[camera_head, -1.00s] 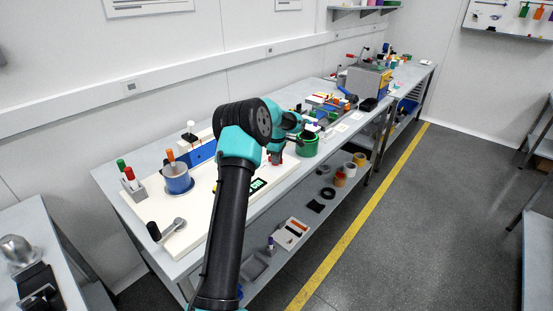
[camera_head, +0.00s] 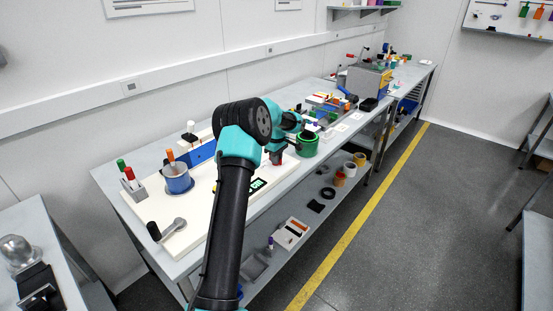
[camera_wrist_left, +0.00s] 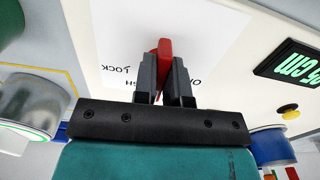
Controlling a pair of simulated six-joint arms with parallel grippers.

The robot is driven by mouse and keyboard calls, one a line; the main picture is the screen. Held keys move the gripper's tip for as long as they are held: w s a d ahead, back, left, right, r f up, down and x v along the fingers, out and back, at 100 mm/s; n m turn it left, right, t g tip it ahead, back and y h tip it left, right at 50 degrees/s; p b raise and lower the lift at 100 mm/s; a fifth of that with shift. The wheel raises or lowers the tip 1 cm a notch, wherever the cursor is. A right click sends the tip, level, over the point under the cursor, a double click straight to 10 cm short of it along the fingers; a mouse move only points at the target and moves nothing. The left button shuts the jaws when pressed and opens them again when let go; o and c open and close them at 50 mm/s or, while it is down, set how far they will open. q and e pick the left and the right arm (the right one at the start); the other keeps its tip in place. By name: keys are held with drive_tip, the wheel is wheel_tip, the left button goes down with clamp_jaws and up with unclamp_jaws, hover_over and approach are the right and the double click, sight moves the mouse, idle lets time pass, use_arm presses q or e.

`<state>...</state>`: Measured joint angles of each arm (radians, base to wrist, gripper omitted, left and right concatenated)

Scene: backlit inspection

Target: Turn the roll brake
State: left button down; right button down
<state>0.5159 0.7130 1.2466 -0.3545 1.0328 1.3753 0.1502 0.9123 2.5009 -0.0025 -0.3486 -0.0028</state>
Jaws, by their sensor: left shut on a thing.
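The roll brake shows as a red lever (camera_wrist_left: 165,52) on a white label with the word LOCK and other partly hidden lettering, in the left wrist view. My left gripper (camera_wrist_left: 164,75) is shut on the red lever, one dark finger on each side of it. My right gripper is not in view.
A blue roll (camera_head: 178,184) stands at the board's left, and a crank handle (camera_head: 174,228) is at its near corner. A green roll (camera_head: 308,145) is just right of my left gripper. A small display (camera_wrist_left: 290,65) is close by.

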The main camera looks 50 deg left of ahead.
use_arm(q)
drive_tip(key=m, duration=0.6)
drive_tip(key=shift+s, duration=0.15)
drive_tip(key=m, duration=0.6)
drive_tip(key=shift+a+m, duration=0.1)
drive_tip(key=shift+m, duration=0.2)
drive_tip(key=c, duration=1.2)
unclamp_jaws()
drive_tip(key=shift+r, duration=0.1)
wheel_tip(320, 180, up, 17)
drive_tip(key=shift+r, duration=0.15)
